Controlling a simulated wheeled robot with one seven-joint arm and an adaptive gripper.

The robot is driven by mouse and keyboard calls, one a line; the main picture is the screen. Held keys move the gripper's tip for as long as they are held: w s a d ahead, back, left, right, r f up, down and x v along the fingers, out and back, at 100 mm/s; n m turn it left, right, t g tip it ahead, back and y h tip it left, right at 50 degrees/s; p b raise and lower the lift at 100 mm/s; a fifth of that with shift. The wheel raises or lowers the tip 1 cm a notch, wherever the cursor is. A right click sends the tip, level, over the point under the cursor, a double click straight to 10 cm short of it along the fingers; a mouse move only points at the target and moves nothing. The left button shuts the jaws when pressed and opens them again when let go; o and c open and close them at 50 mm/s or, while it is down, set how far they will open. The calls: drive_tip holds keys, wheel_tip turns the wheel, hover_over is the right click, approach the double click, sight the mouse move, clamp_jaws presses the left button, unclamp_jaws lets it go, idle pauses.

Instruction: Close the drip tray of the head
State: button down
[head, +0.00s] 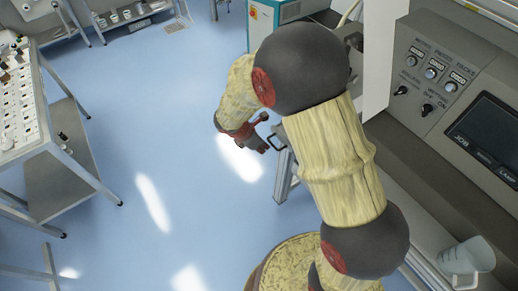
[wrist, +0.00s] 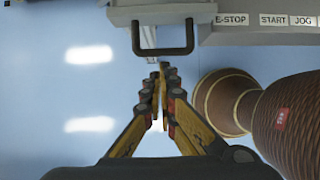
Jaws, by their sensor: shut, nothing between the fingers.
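In the wrist view, a dark U-shaped handle (wrist: 162,51) sticks out from a grey front (wrist: 165,12), which appears to be the drip tray. In the head view the handle (head: 277,143) is partly seen beside my arm, and most of the tray is hidden behind my arm. My gripper (wrist: 163,68) is shut and empty, its fingertips together just below the handle's bar in the wrist picture. I cannot tell whether they touch it. In the head view my gripper (head: 262,140) is close to the left of the handle.
A grey control panel (head: 435,75) with knobs and a screen stands at right, with a clear jug (head: 467,262) near it. Labelled buttons (wrist: 268,20) show in the wrist view. A bench (head: 30,105) with small items stands at left. The blue floor (head: 130,130) between is clear.

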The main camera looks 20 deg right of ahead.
drive_tip(key=w+d+p, duration=0.1)
drive_tip(key=d, duration=0.3)
drive_tip(key=w+d+p, duration=0.1)
drive_tip(key=w+d, duration=0.1)
drive_tip(key=d, duration=0.3)
drive_tip(key=w+d+p, duration=0.1)
drive_tip(key=d, duration=0.4)
drive_tip(key=shift+w+d, duration=0.15)
drive_tip(key=shift+w, duration=0.2)
drive_tip(key=shift+a, duration=0.2)
drive_tip(key=a, duration=0.2)
drive_tip(key=s+a, duration=0.1)
drive_tip(key=a, duration=0.1)
drive_tip(key=shift+s, duration=0.15)
drive_tip(key=p+v, duration=0.2)
drive_tip(key=v, duration=0.7)
drive_tip(key=shift+s, duration=0.1)
